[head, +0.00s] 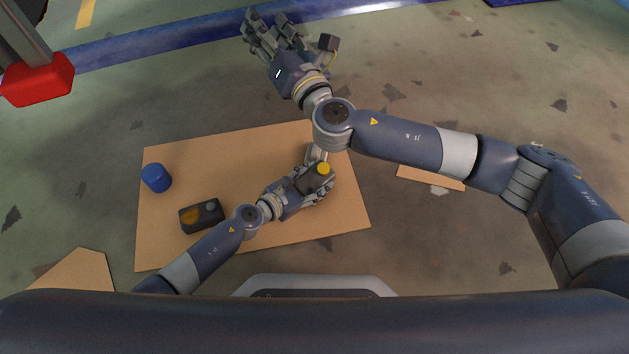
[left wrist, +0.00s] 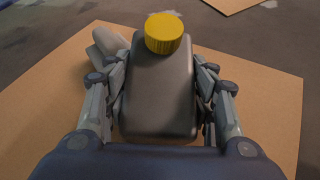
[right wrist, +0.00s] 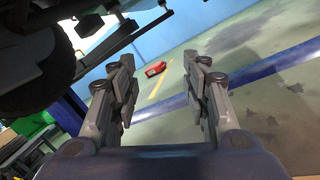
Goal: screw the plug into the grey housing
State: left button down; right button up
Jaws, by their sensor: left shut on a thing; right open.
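The grey housing (left wrist: 160,92) is a dark grey block-like body with a round yellow plug (left wrist: 165,33) at its top end. My left gripper (left wrist: 162,95) is shut on the housing, with fingers on both sides of it. In the head view, the left gripper (head: 318,182) holds it over the right part of the board, with the yellow plug (head: 323,168) facing up. I cannot tell how deep the plug sits. My right gripper (head: 268,32) is open and empty, raised beyond the far edge of the board; its spread fingers show in the right wrist view (right wrist: 165,95).
The tan board (head: 230,160) carries a blue cylinder (head: 156,178) and a dark box (head: 201,215) with an orange patch at left. A light grey piece (left wrist: 108,40) lies just behind the housing. A red object (head: 38,80) is at upper left. The board's middle is clear.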

jog(key=s+a+f+n+g+y, duration=0.15)
jog(key=s+f+n+g, duration=0.3)
jog(key=n, duration=0.45)
jog(key=s+f+n+g+y, duration=0.25)
jog(key=s+n+g, duration=0.2)
jog(key=n, duration=0.35)
jog(key=s+a+f+n+g+y, duration=0.1)
jog(key=s+f+n+g, duration=0.3)
jog(key=n, duration=0.5)
jog(key=s+d+f+n+g+h, duration=0.35)
jog(key=d+f+n+h, duration=0.25)
jog(key=d+f+n, duration=0.5)
jog(key=w+d+f+m+t+h, duration=0.2)
jog(key=w+h, duration=0.4)
jog(key=h, duration=0.3)
jog(key=shift+w+f+t, duration=0.15)
jog(key=shift+f+t, duration=0.2)
jog(key=shift+f, duration=0.3)
jog(key=shift+f, duration=0.1)
